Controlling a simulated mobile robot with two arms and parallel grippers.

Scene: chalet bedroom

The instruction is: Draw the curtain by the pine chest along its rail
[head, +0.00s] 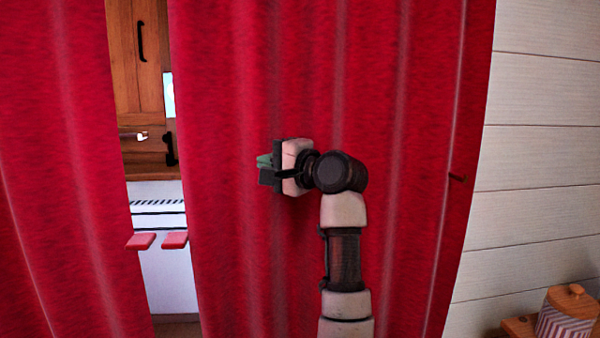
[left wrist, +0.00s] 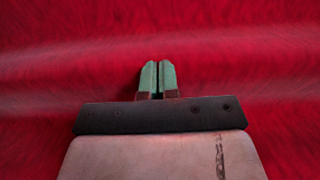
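A red curtain hangs in two panels. The wide right panel (head: 400,90) fills the middle of the head view, and the left panel (head: 50,150) hangs at the left edge, with a gap between them. My left gripper (head: 265,168) is in front of the right panel, pointing left. In the left wrist view its green fingertips (left wrist: 158,78) are together with only a thin slit between them, against red cloth (left wrist: 250,70). I cannot make out any fold of cloth between them. My right gripper is not in view. I cannot identify the pine chest for certain.
Through the gap show a wooden cabinet (head: 125,70) with black handles and a white unit (head: 165,265) with two red pads. A pale plank wall (head: 545,180) is at right. A striped canister (head: 567,318) with a wooden lid stands at bottom right.

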